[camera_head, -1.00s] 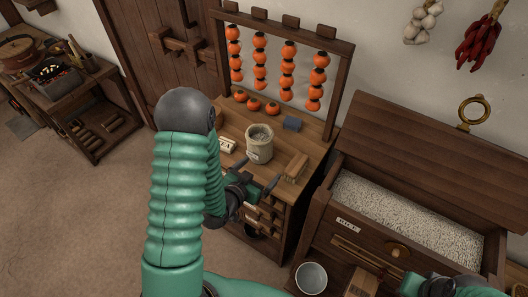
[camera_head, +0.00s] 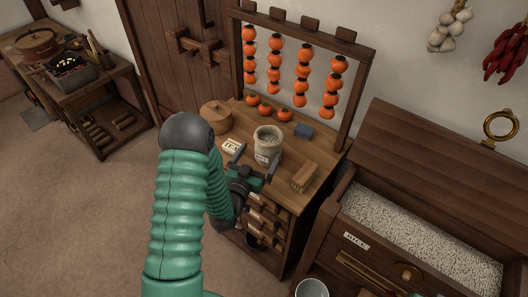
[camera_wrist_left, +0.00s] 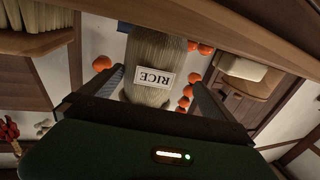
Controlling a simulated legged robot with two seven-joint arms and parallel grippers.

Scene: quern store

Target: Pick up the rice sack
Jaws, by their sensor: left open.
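The rice sack (camera_head: 267,143) is a small pale open-topped sack standing upright on the wooden cabinet top (camera_head: 281,183). In the left wrist view the sack (camera_wrist_left: 155,55) appears upside down, with its RICE label facing the gripper. My left gripper (camera_head: 256,162) is open at the near side of the sack. In the left wrist view the fingers of my left gripper (camera_wrist_left: 160,92) lie on either side of the sack's near part, with gaps showing. Whether a finger touches it, I cannot tell. My right gripper does not show.
A TEA card (camera_head: 231,147) lies left of the sack, and a wooden brush (camera_head: 304,178) lies to its right. A blue block (camera_head: 303,130), loose persimmons (camera_head: 267,110) and a round wooden box (camera_head: 216,117) stand behind. An open rice bin (camera_head: 420,240) is at the right.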

